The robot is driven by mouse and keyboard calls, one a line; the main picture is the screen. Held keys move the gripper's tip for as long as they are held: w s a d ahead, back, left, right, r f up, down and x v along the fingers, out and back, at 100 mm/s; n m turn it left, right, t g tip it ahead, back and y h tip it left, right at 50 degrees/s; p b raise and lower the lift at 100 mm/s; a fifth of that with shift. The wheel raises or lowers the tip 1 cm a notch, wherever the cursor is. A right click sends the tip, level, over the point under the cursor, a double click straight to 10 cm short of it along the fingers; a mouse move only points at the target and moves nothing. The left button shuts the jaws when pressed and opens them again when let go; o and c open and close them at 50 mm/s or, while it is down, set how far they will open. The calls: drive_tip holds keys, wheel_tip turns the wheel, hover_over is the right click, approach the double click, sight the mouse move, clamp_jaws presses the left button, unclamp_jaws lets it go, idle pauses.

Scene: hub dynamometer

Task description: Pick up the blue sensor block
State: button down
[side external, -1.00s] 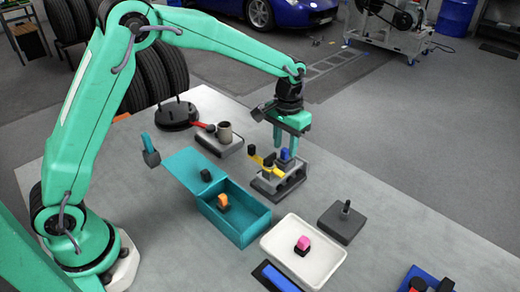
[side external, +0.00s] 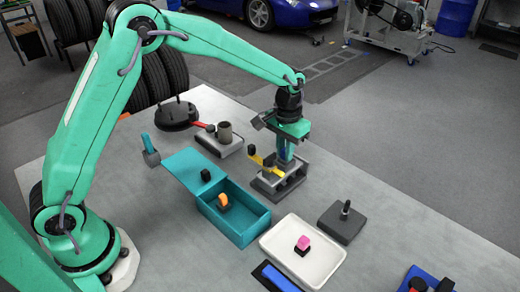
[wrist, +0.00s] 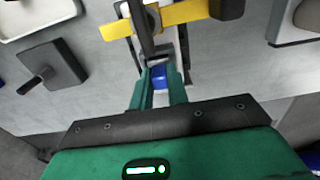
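The blue sensor block (wrist: 158,77) sits between the two green fingers in the wrist view, at the grey fixture. In the side external view, a blue strip of the block (side external: 282,153) shows among the fingers. My gripper (side external: 285,155) points straight down over the fixture. Its fingers (wrist: 159,85) are close together, one on each side of the block, with no clear gap seen between fingers and block. The block's lower part is hidden, and I see no lift above the fixture.
The grey fixture (side external: 269,190) carries a yellow lever (side external: 262,165) with a black knob beside my fingers. A teal open box (side external: 243,225) holds an orange part. A white tray (side external: 325,270) holds a pink part. A dark plate with a post (side external: 340,223) stands at right.

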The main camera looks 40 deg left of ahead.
drive_tip(key=shift+r, duration=0.2)
drive_tip(key=shift+r, duration=3.8)
drive_tip(key=shift+s+d, duration=0.1)
